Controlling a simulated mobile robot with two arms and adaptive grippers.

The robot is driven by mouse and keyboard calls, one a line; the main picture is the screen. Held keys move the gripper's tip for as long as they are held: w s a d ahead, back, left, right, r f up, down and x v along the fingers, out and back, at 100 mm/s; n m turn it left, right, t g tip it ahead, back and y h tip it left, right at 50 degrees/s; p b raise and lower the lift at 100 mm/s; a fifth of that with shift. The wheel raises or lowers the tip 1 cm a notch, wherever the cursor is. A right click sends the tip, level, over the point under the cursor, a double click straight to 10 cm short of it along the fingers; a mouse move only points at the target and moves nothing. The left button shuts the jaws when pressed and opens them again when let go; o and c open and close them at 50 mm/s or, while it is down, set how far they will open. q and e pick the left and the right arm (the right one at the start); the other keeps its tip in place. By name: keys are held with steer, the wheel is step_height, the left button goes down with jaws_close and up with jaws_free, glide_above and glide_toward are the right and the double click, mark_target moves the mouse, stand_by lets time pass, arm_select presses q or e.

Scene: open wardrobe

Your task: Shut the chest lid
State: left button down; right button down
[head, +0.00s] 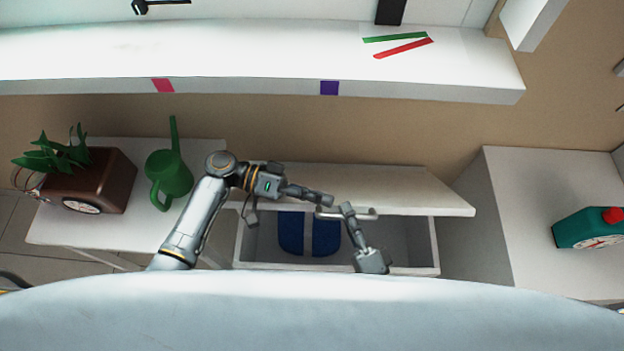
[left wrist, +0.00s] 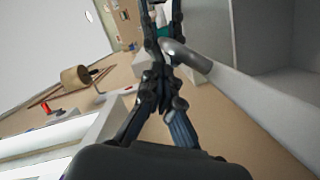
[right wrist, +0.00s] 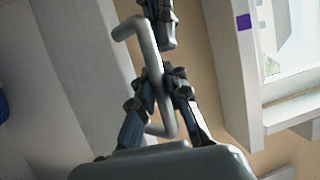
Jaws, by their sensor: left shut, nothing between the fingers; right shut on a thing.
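The white chest (head: 436,250) stands in the middle, with its lid (head: 410,190) raised and the inside showing. A metal bar handle (head: 366,215) sits at the lid's front edge; it also shows in the left wrist view (left wrist: 192,56) and the right wrist view (right wrist: 150,50). My right gripper (head: 347,208) is shut on the handle; it holds the bar in the right wrist view (right wrist: 160,84). My left gripper (head: 328,199) is shut and empty beside the handle's left end, close to the right gripper; its fingers meet in the left wrist view (left wrist: 160,82).
A blue item (head: 291,235) with a grey band lies inside the chest. A green watering can (head: 170,178) and a brown planter (head: 105,180) stand at left. A white shelf (head: 240,60) spans above.

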mark_target(316, 213)
arm_select(q)
steer(key=shift+s+f, duration=0.25)
steer(key=shift+s, duration=0.15)
arm_select(e)
steer(key=shift+r, duration=0.15)
arm_select(q)
steer(key=shift+s+f, duration=0.6)
steer(key=shift+s, duration=0.15)
steer(key=shift+s+f, duration=0.25)
steer(key=shift+s, duration=0.05)
arm_select(e)
steer(key=shift+w+r, duration=0.1)
steer(key=shift+w, duration=0.05)
steer(key=c, duration=1.4)
jaws_free()
steer(key=shift+d, duration=0.1)
steer(key=shift+o, duration=0.3)
arm_select(q)
steer(key=shift+r, duration=0.1)
